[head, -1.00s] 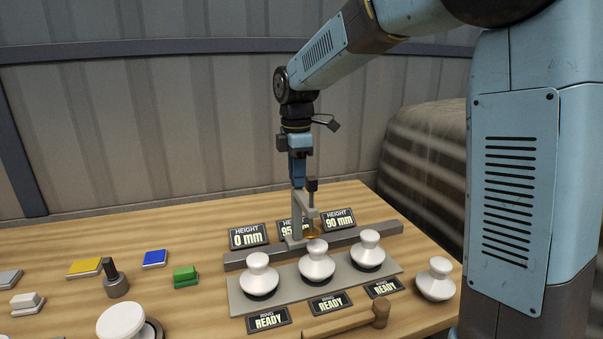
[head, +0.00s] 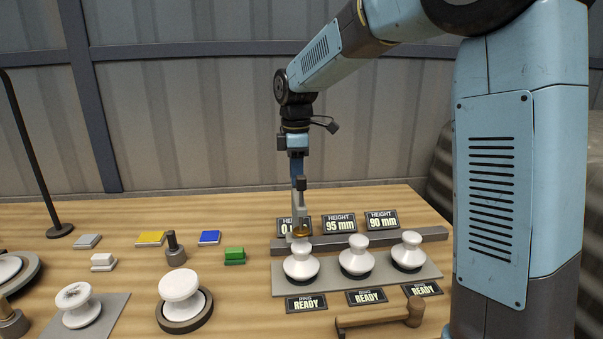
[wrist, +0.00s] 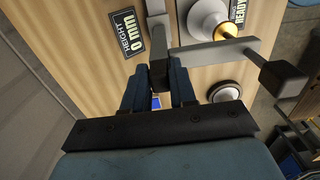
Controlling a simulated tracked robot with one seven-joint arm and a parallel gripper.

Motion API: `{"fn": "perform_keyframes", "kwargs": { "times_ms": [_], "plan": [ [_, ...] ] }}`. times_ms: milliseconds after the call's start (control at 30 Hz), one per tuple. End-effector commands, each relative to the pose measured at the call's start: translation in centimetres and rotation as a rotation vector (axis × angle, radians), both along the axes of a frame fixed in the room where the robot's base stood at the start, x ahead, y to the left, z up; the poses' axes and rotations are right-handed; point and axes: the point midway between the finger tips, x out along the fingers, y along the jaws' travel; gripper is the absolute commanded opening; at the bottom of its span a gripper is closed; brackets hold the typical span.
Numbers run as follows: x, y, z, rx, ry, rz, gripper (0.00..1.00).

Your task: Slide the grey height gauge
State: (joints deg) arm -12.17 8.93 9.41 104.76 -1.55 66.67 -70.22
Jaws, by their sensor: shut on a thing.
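The grey height gauge (head: 302,212) stands at the left end of the grey rail (head: 430,235), with its brass tip (head: 300,232) over the left white insulator stack (head: 300,262). I cannot tell whether the tip touches the stack's top. My gripper (head: 298,180) is shut on the gauge's upright from above. The middle stack (head: 357,257) and right stack (head: 408,250) stand on the same grey plate (head: 330,285).
Displays behind the rail read 0 mm (head: 287,227), partly hidden by the gauge, 95 mm (head: 340,224) and 90 mm (head: 383,221). READY signs (head: 306,304) and a wooden mallet (head: 380,316) lie in front. Loose insulators (head: 180,290) and coloured blocks (head: 234,255) stand left.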

Motion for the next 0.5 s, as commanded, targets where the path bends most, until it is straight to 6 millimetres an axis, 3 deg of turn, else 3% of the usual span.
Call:
{"fn": "perform_keyframes", "kwargs": {
  "times_ms": [200,233,433,500],
  "plan": [
    [0.49,-0.09,0.43,0.004,-0.017,-0.003,0.00],
    [0.49,-0.09,0.44,0.004,-0.017,-0.003,0.28],
    [0.32,-0.07,0.30,0.002,-0.012,-0.002,0.47],
    [0.27,-0.06,0.27,0.002,-0.010,-0.002,0.47]
  ]
}}
